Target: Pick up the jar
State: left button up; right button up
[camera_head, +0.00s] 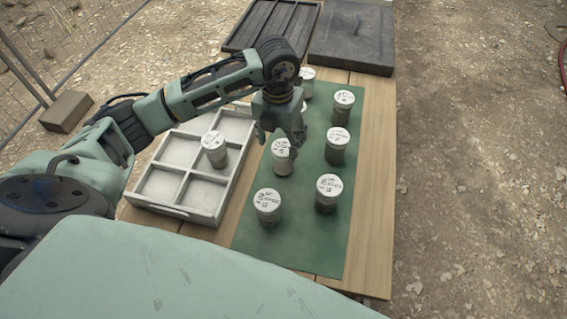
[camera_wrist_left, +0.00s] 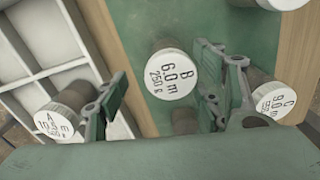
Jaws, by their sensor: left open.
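Several brown jars with white, hand-lettered lids stand on a green mat (camera_head: 305,240), and one jar (camera_head: 214,150) stands in a compartment of the white tray. My left gripper (camera_head: 283,132) is open and points down over the left column of jars, close to the middle jar (camera_head: 281,158). In the left wrist view my open fingers (camera_wrist_left: 163,92) spread to either side of a lid marked "B 6.0 m 250 g" (camera_wrist_left: 171,73). I cannot tell how far below the fingertips that lid is. A lid marked A (camera_wrist_left: 58,120) and one marked C (camera_wrist_left: 276,101) lie outside the fingers.
The white divided tray (camera_head: 178,211) lies left of the mat on a wooden table (camera_head: 374,200). A dark slotted tray (camera_head: 272,27) and a dark lidded box (camera_head: 352,35) are at the far end. Neighbouring jars stand close to the gripper. The mat's front part is clear.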

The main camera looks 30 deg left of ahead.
pick_arm(q)
jog(key=f, duration=0.2)
jog(key=f+p, duration=0.1)
jog(key=f, duration=0.1)
jog(key=d+f, duration=0.1)
jog(key=f, duration=0.1)
jog(key=shift+f, duration=0.25)
jog(key=shift+a+f, duration=0.1)
jog(key=shift+f, duration=0.35)
jog(key=c, duration=1.4)
jog(key=shift+r, duration=0.1)
